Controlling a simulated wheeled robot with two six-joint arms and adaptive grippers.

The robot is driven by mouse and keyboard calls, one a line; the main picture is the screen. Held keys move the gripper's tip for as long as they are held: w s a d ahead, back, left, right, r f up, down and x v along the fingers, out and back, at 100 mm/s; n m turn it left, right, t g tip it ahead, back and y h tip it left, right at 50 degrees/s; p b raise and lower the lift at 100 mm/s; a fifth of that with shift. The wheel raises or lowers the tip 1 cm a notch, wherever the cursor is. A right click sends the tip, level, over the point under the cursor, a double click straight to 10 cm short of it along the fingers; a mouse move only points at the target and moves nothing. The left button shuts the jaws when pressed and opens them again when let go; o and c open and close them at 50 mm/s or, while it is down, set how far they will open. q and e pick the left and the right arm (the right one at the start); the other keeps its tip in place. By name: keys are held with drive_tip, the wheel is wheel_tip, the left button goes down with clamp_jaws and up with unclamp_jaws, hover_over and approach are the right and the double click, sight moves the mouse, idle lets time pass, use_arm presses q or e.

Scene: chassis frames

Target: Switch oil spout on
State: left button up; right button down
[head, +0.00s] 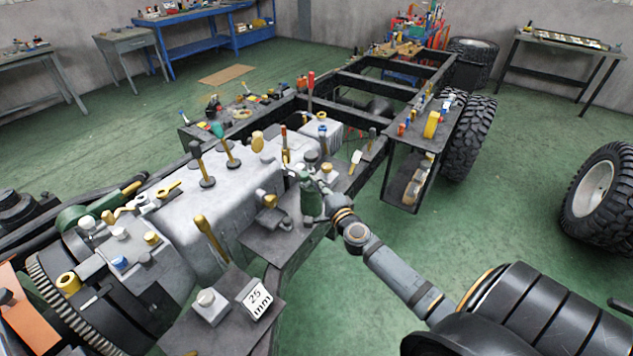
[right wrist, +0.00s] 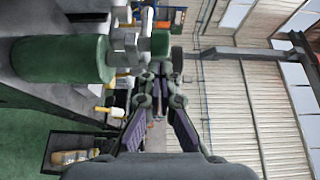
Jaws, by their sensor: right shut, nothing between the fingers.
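The oil spout is probably the green cylinder (head: 312,205) with a dark top that stands on a grey plate beside the engine block. In the right wrist view a green cylinder (right wrist: 65,58) lies sideways at upper left, with a grey fitting (right wrist: 130,45) and a smaller green end piece (right wrist: 160,44). My right gripper (head: 322,180) is at the upper part of the green cylinder, with its fingers small and partly merged with it. In the right wrist view its fingers (right wrist: 157,78) are shut and empty, beside the fitting. I cannot tell whether they touch it. My left gripper is not in view.
A plate marked 25 mm (head: 257,298) is in front. The black chassis frame (head: 345,112) runs to the back. A wheel (head: 598,190) is at right, with clear green floor (head: 480,235) between.

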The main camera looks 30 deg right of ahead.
sight(306, 178)
drive_tip(key=shift+w+a, duration=0.15)
drive_tip(key=shift+w, duration=0.05)
drive_tip(key=w, duration=0.1)
drive_tip(key=w+a, duration=0.1)
drive_tip(key=w+p, duration=0.1)
drive_tip(key=w, duration=0.1)
drive_tip(key=shift+a+r, duration=0.25)
drive_tip(key=shift+a, duration=0.05)
drive_tip(key=w, duration=0.1)
drive_tip(key=w+a, duration=0.1)
drive_tip(key=w, duration=0.1)
drive_tip(key=w+a, duration=0.1)
drive_tip(key=shift+w+f, duration=0.15)
drive_tip(key=shift+w, duration=0.15)
